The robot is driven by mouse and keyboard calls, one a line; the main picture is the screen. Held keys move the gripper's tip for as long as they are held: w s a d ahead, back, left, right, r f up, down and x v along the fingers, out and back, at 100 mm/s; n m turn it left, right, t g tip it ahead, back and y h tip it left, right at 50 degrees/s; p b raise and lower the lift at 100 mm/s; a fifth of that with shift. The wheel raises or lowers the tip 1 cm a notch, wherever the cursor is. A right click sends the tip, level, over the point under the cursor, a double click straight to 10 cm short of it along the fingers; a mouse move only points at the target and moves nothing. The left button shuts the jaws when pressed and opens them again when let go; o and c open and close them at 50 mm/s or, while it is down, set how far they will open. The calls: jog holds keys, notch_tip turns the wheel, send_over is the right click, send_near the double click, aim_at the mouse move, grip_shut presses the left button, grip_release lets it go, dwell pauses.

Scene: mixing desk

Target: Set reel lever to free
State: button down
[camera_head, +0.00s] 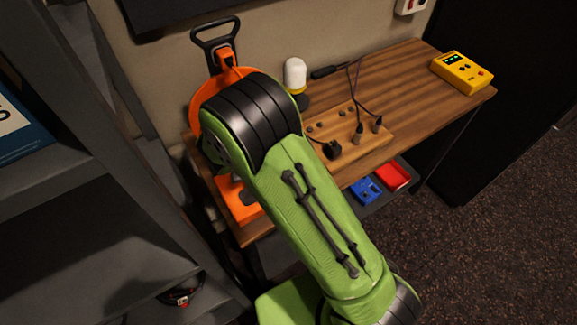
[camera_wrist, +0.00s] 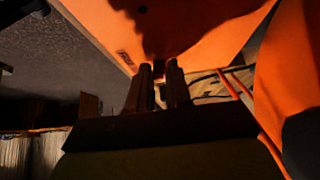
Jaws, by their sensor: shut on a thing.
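The orange cable reel (camera_head: 199,97) stands at the left end of the wooden desk, its black handle (camera_head: 215,34) on top. My green arm covers most of the reel, its lever and my gripper in the head view. In the wrist view, the orange side of the reel (camera_wrist: 215,30) fills the top. My gripper (camera_wrist: 160,70) is against the reel's lower edge, its two dark fingers close together. They are shut on a small dark piece that looks like the reel lever; it is mostly hidden, so its setting cannot be told.
A yellow device (camera_head: 462,72) sits at the right end. Blue (camera_head: 366,190) and red (camera_head: 392,177) boxes rest on a lower shelf. A grey rack (camera_head: 120,150) stands close at left.

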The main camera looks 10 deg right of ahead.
jog(key=c, duration=1)
grip_release()
jog(key=shift+c, duration=0.2)
jog(key=p+v, duration=0.1)
jog(key=v, duration=1.1)
jog(key=shift+p, duration=0.35)
jog(key=s+d+r+n+y, duration=0.4)
jog(key=s+d+r+n, duration=0.35)
jog(key=d+r, duration=0.2)
jog(key=s+r+n+t+y, duration=0.2)
jog(key=s+n, duration=0.5)
jog(key=s, duration=0.5)
jog(key=shift+d+r+t, duration=0.15)
jog(key=shift+r+t, duration=0.45)
jog(key=shift+t, duration=0.1)
